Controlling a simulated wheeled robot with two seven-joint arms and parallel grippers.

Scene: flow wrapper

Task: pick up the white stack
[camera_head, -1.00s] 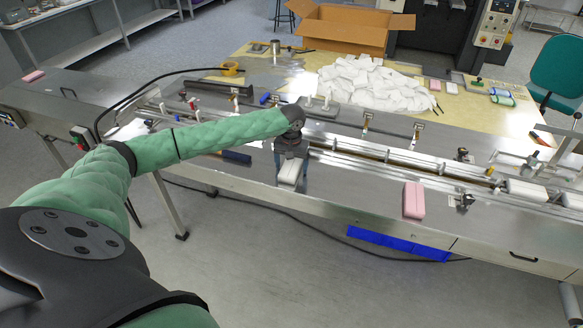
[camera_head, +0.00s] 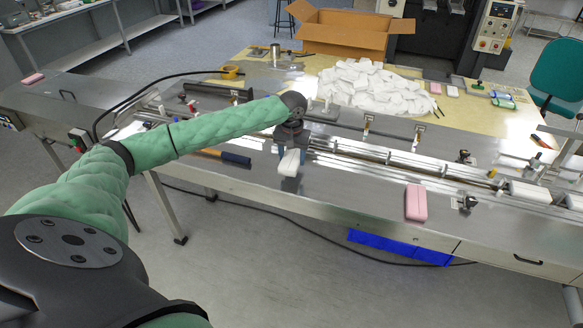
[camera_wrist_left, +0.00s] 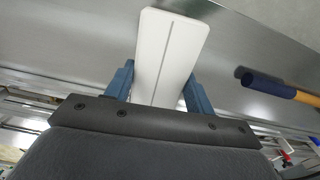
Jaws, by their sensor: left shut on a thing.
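The white stack (camera_head: 289,162) is a pale oblong block at the end of my left arm, over the front part of the steel machine table. In the left wrist view the white stack (camera_wrist_left: 172,50) stands between two blue fingers and shows a dark line along its middle. My left gripper (camera_head: 288,155) is shut on it; in the left wrist view the gripper (camera_wrist_left: 158,88) has a finger on each side. The stack appears lifted a little above the table, with a dark patch beneath it. My right gripper is not in view.
A pink stack (camera_head: 415,203) lies on the steel table (camera_head: 340,195) to the right. A dark-blue-handled tool (camera_head: 228,156) lies just left of my gripper. A rail (camera_head: 400,168) runs behind. A heap of white packets (camera_head: 370,85) and a cardboard box (camera_head: 345,32) are farther back.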

